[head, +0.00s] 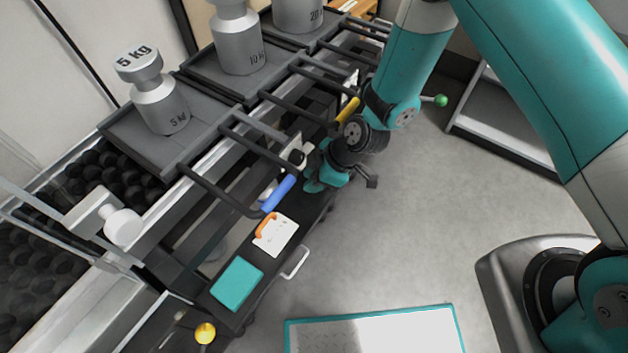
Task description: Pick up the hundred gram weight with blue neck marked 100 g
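I cannot make out a small weight with a blue neck marked 100 g in the head view. A blue sleeve (279,193) shows on a dark bar beside the bench, but I cannot tell that it belongs to a weight. My gripper (318,181) is at the end of the teal arm, low over the dark bench front, just right of the blue sleeve. My wrist hides most of its fingers, so I cannot see whether they are open or shut or hold anything.
Large grey weights marked 5 kg (162,103), 10 kg (239,45) and 20 (298,14) stand on dark platforms. Dark bars project in front of them. A white card with an orange handle (267,226), a teal pad (237,284) and a gold ball (205,333) are nearer.

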